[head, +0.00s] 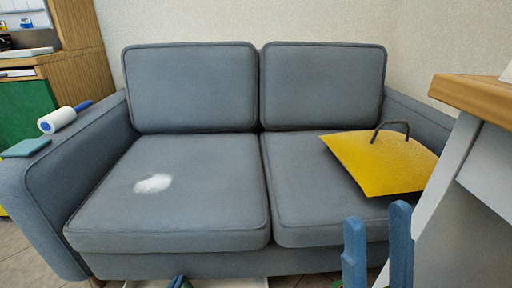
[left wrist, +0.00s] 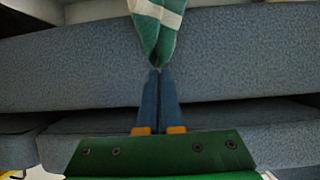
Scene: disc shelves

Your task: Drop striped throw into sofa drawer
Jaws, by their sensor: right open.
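The striped throw (left wrist: 160,22), green with white bands, hangs bunched from the tips of my left gripper (left wrist: 157,75) in the left wrist view. Those blue fingers are close together on its gathered end. In the head view only the left gripper's tips (head: 179,282) show at the bottom edge, in front of the sofa (head: 180,212). A pale strip (head: 225,284) below the sofa front looks like part of the sofa drawer; its inside is hidden. My right gripper (head: 378,240) is open and empty, in front of the right seat.
A yellow flat piece with a dark handle (head: 380,165) lies on the right seat. A white patch (head: 153,183) is on the left seat. A lint roller (head: 58,118) and a teal item (head: 26,147) lie on the left armrest. A wood-topped table (head: 475,95) stands close at right.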

